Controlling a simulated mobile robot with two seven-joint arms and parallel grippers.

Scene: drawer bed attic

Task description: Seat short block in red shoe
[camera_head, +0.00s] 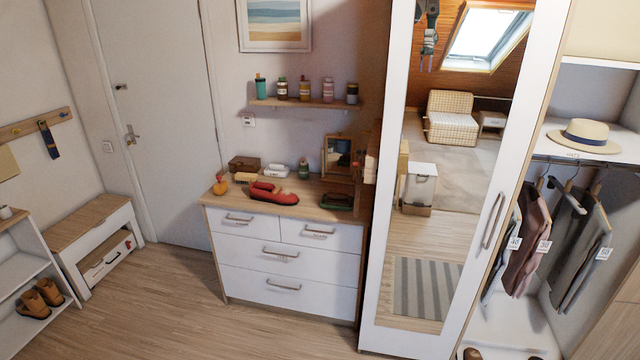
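A red shoe (272,194) lies on the wooden top of the white dresser (280,262), near its front edge, left of centre. It is small in the view, so I cannot tell whether anything sits inside it. I cannot pick out the short block with certainty. Neither of my grippers shows directly. A dark mechanical shape appears at the top of the wardrobe mirror, seemingly a reflection of part of me, too small to read.
The dresser top also holds an orange round item (220,187), a brown box (244,163), a white stack (277,171), a green bottle (304,169), a framed picture (338,156) and a dark green tray-like item (337,201). A mirrored wardrobe (398,341) stands right. Floor in front is clear.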

